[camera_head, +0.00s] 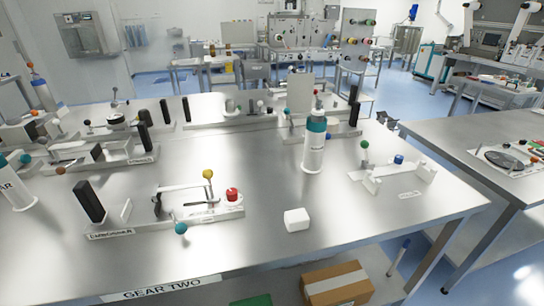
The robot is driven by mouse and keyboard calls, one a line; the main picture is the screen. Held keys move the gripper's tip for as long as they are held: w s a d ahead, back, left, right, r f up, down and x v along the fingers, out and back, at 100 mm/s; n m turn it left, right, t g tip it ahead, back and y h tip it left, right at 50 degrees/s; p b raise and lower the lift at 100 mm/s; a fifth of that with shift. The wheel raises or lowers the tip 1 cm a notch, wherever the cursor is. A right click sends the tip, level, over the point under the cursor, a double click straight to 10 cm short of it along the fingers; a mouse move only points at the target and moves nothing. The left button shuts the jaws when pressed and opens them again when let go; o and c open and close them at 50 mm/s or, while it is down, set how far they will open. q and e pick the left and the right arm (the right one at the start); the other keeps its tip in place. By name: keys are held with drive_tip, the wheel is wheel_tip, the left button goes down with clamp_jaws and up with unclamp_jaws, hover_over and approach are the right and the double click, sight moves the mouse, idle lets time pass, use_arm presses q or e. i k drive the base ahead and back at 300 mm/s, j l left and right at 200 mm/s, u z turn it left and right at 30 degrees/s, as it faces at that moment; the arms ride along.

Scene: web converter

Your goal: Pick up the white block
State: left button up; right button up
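The white block (296,219) is a small cube lying on the bare steel table (262,240), right of the centre near the front edge. Nothing touches it. Neither of my grippers shows in the head view.
Left of the block stands a fixture with a red button (232,195) and a yellow knob (208,174). Behind it stands a white and teal bottle (314,145). A white fixture (393,178) lies to the right. A cardboard box (337,284) is below the front edge.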

sight(297, 219)
drive_tip(key=k+l+z, duration=0.15)
drive_tip(key=l+z, duration=0.25)
drive_tip(key=l, duration=0.3)
drive_tip(key=l+z, duration=0.35)
drive_tip(key=l, duration=0.3)
drive_tip(key=k+l, duration=0.05)
